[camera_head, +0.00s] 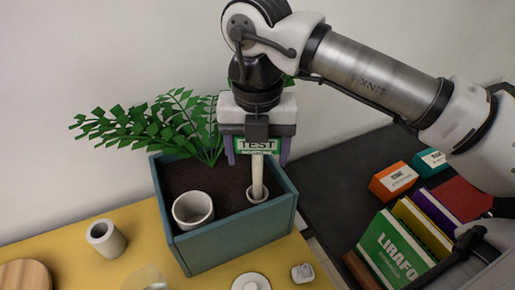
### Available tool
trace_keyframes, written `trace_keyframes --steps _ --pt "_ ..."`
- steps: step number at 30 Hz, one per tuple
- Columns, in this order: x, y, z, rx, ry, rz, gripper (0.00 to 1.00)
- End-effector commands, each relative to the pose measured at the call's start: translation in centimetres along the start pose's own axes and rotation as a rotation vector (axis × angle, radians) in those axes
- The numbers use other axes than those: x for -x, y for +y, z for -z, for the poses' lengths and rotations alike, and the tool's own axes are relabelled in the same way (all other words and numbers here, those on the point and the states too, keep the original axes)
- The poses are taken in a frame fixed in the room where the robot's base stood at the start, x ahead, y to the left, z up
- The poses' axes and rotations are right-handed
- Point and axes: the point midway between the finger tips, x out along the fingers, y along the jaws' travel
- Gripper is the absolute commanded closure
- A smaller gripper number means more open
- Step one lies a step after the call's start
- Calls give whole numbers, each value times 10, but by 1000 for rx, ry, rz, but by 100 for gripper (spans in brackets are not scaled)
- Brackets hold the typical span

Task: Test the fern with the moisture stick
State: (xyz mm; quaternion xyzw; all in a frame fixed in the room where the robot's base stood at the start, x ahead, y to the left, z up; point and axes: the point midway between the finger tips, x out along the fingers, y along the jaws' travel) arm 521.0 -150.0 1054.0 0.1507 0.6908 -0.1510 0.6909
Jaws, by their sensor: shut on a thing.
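The fern (165,122) grows at the back left of a teal planter box (235,240) filled with dark soil (212,176). My gripper (257,150) is above the planter's right part, right of the fern, and shut on the moisture stick (258,178). The stick has a green label reading TEST at its top and a pale shaft pointing down. Its lower end is inside or just over a small pale ring (258,195) in the soil; I cannot tell how deep it goes. My gripper hides the stick's top and some fern leaves.
A white cup (193,209) stands in the planter's front left. On the yellow table (55,232) are a pale roll (105,238), a white disc (250,282) and a wooden board (22,275). Books (395,250) and small boxes (393,180) are on the dark surface at right.

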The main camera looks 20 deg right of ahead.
Motion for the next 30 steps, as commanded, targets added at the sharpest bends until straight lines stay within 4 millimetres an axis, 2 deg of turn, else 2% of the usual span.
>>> trace_keyframes --steps 30 --pt "-27 0 0 0 0 0 54"
